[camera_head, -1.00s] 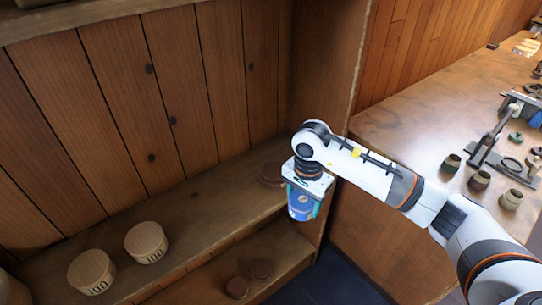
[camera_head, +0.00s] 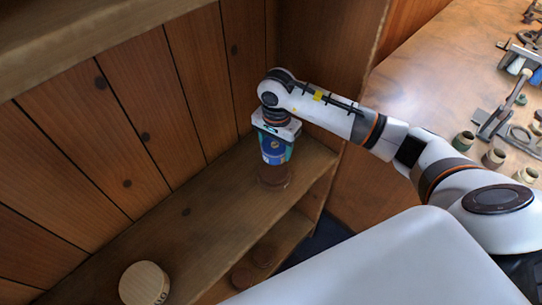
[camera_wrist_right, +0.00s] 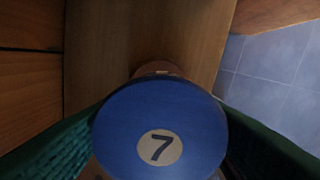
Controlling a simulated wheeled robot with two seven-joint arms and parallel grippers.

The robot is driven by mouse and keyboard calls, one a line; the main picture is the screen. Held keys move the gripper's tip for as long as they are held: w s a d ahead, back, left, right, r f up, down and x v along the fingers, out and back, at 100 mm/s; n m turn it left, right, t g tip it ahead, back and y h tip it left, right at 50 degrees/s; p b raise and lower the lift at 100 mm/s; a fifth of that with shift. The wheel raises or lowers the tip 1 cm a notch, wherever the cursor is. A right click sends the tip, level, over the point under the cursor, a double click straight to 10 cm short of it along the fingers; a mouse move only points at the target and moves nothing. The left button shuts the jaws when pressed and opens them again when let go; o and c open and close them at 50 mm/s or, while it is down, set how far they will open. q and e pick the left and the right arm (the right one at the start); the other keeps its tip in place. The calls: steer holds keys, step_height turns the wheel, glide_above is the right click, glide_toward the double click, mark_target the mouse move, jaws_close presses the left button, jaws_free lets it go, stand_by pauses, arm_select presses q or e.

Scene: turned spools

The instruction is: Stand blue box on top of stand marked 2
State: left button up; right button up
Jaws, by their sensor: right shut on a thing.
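The blue box (camera_head: 275,153) is a round blue container. In the right wrist view its blue top (camera_wrist_right: 120,125) carries a pale disc marked 7. My right gripper (camera_head: 274,139) is shut on it and holds it upright from above. A round brown stand (camera_head: 273,178) is on the shelf directly below the box in the head view. Part of it also shows past the box in the right wrist view (camera_wrist_right: 159,67). I cannot tell whether box and stand touch, and no number on the stand is readable. My left gripper is not in view.
A pale round box (camera_head: 143,284) stands nearer on the same shelf (camera_head: 205,207). Two dark round pieces (camera_head: 243,276) lie on the lower shelf. The plank back wall and right side panel are close to the gripper. A workbench (camera_head: 440,70) with pots and tools is at right.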

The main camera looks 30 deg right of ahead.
glide_above(275, 169)
step_height(275, 169, down, 4)
steer(key=shift+w+f+p, duration=0.1)
steer(key=shift+p, duration=0.25)
step_height(275, 169, down, 3)
steer(key=shift+r+p, duration=0.1)
steer(key=shift+p, duration=0.3)
steer(key=shift+f+b, duration=0.3)
steer(key=o, duration=1)
steer(key=shift+r, duration=0.1)
